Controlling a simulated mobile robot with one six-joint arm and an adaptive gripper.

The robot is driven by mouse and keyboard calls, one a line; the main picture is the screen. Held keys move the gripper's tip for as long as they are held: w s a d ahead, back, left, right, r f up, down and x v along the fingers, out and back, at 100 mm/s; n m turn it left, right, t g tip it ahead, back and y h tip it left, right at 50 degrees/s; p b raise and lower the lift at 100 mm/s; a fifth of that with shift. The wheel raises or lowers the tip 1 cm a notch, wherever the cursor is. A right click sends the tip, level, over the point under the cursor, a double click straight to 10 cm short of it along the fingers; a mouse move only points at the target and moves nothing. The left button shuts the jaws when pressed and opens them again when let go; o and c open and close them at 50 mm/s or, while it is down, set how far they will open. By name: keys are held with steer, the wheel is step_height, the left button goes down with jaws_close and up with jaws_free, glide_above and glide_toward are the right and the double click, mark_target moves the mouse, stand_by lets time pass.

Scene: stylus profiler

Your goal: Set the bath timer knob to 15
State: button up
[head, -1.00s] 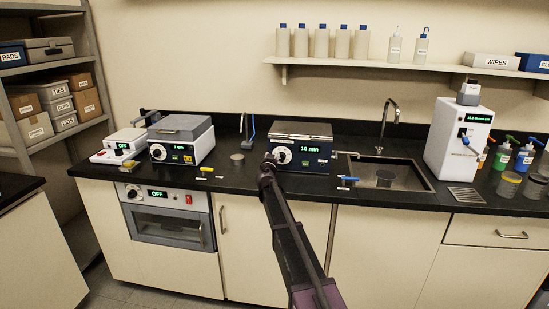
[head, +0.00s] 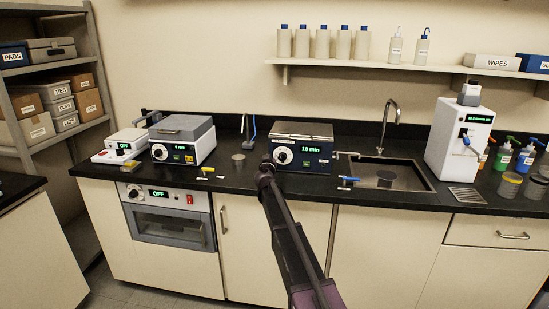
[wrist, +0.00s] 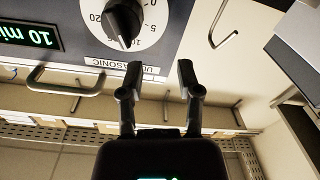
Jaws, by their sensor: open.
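The ultrasonic bath (head: 303,150) is a dark blue box with a metal lid on the counter. Its green display (head: 313,150) reads 10 min. The black timer knob (head: 282,156) sits on a white dial at the front's left. In the wrist view, which is upside down, the knob (wrist: 124,20) is near the top, with 0, 5 and 20 readable around it; its narrow end points down in the picture. My gripper (wrist: 159,72) is open and empty, its fingers apart from the knob. In the head view my gripper (head: 267,162) is just in front of the bath's left side.
A white instrument (head: 182,145) and a smaller device (head: 124,146) stand to the left. A yellow-handled item (head: 207,170) and a blue-handled item (head: 348,179) lie near the counter's front edge. A sink (head: 385,177) is to the right. A cabinet handle (wrist: 65,80) shows in the wrist view.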

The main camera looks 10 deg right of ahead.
mark_target(282, 157)
steer(key=shift+s+d+f+h, duration=0.15)
steer(key=shift+s+d+h, duration=0.05)
steer(key=shift+d, duration=0.4)
steer(key=shift+s+d+f+h, duration=0.15)
steer(key=shift+s+d+h, duration=0.05)
steer(key=shift+d, duration=0.4)
jaws_close()
steer(key=m, duration=0.1)
steer(key=d+m, duration=0.1)
steer(key=m+p, duration=0.1)
steer(key=shift+w+d+r+m, duration=0.2)
steer(key=shift+w+d+m, duration=0.05)
steer(key=shift+d+m, duration=0.05)
steer(key=shift+w, duration=0.1)
steer(key=shift+w+a, duration=0.1)
steer(key=shift+a, duration=0.05)
